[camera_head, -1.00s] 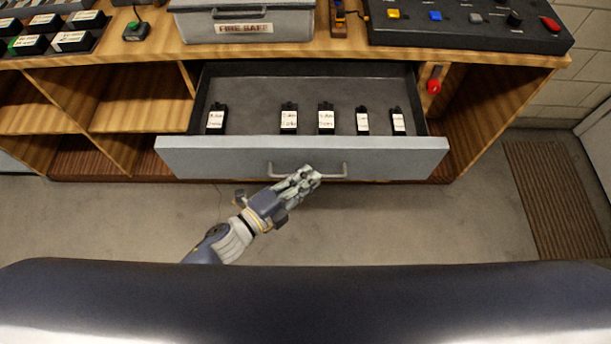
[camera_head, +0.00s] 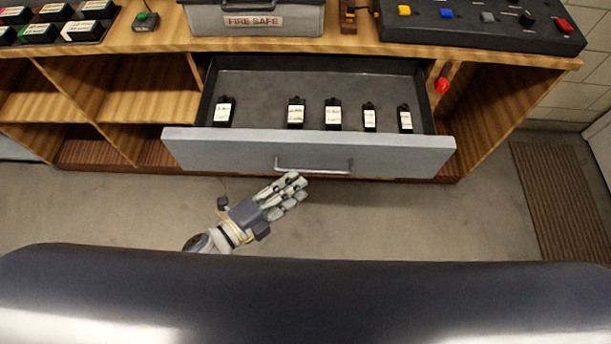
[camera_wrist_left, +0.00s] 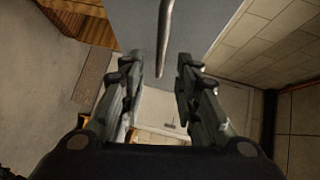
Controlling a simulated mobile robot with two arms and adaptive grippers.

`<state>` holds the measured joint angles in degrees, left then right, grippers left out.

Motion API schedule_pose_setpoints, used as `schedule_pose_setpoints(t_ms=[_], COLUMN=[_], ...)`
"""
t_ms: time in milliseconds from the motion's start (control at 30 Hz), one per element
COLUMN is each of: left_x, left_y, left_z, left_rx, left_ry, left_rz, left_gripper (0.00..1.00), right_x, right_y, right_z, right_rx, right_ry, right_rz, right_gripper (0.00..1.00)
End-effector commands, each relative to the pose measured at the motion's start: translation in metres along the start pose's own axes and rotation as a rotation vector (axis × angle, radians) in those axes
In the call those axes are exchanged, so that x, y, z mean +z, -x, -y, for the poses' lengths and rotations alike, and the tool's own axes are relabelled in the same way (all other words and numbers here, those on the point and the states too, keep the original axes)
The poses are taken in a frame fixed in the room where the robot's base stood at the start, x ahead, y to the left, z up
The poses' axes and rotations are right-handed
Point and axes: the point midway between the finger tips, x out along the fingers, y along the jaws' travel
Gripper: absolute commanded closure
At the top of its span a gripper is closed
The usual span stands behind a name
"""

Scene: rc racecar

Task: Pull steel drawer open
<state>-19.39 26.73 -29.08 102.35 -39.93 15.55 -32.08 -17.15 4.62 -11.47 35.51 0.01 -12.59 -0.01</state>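The steel drawer (camera_head: 230,152) stands pulled out of the wooden bench, with its grey front facing me and several small labelled black items lying inside. Its bar handle (camera_head: 314,167) is on the middle of the front. My left gripper (camera_head: 293,186) is just below and in front of the handle, apart from it. In the left wrist view my left gripper (camera_wrist_left: 158,88) has its fingers spread with nothing between them. There the handle (camera_wrist_left: 165,40) and the drawer front (camera_wrist_left: 205,25) lie beyond the fingertips. My right gripper is in neither view.
The wooden bench (camera_head: 350,48) holds a fire safe box (camera_head: 253,20) and a black control panel (camera_head: 480,28). A red-ended item (camera_head: 442,84) hangs right of the drawer. Open shelves (camera_head: 150,95) are at left. A brown mat (camera_head: 565,190) lies on otherwise clear floor.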

Motion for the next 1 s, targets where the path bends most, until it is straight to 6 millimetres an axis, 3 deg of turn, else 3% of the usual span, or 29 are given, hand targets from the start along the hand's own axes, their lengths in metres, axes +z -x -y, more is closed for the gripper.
schedule_pose_setpoints(t_ms=[200, 400, 1000], left_x=[0.0, 0.0, 0.0], left_y=[0.039, 0.056, 0.059], left_z=[-0.001, 0.0, 0.0], left_rx=[0.002, 0.001, 0.0], left_ry=[0.001, -0.001, -0.001], left_rz=[0.0, 0.0, 0.0], left_gripper=[0.7, 0.7, 0.7], right_x=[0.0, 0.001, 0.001], right_y=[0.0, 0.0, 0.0], right_z=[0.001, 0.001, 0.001], right_rx=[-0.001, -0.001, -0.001], right_ry=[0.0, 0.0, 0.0], right_rz=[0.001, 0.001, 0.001], right_gripper=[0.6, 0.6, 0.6])
